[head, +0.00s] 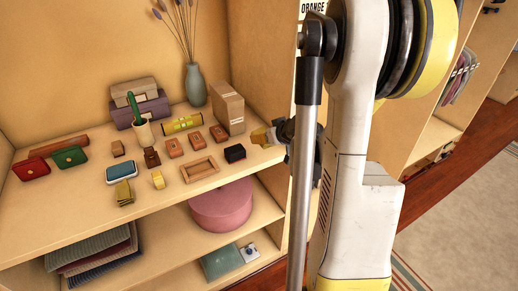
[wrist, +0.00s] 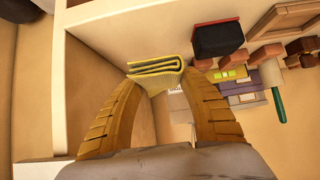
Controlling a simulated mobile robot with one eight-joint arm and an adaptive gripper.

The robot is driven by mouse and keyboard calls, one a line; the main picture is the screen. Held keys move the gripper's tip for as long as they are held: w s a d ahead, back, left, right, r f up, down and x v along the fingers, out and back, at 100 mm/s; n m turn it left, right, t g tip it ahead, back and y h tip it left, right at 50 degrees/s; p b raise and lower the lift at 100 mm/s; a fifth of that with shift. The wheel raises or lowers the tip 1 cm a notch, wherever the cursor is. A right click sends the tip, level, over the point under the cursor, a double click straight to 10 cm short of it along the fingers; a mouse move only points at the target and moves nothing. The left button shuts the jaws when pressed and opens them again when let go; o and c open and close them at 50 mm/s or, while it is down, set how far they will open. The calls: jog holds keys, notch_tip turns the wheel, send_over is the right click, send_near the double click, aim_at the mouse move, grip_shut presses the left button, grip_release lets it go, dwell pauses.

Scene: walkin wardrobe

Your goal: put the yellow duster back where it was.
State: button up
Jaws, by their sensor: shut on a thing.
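The yellow duster (wrist: 157,66) is a folded cloth pinched between the two tan fingertips of my gripper (wrist: 158,80) in the wrist view. In the head view my gripper (head: 272,134) is at the right end of the upper shelf, beside the black box. The duster is small and partly hidden there, so its height over the shelf is hard to tell. Another folded, olive-yellow cloth (head: 124,193) lies at the shelf's front edge, with a small yellow object (head: 158,180) to its right.
The upper shelf (head: 95,187) carries a black box (head: 235,153), an empty wooden tray (head: 200,169), several small brown blocks, a yellow-green level (head: 182,125), a tall cardboard box (head: 228,108) and a vase (head: 195,86). A pink round box (head: 221,205) stands below.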

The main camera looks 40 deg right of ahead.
aim_at(259, 148)
jog(key=b+x, duration=0.1)
jog(key=x, duration=0.3)
jog(key=shift+w+d, duration=0.2)
jog(key=shift+w, duration=0.1)
notch_tip(259, 148, down, 4)
jog(key=shift+f+b, duration=0.1)
jog(key=shift+b, duration=0.95)
jog(key=o, duration=1.2)
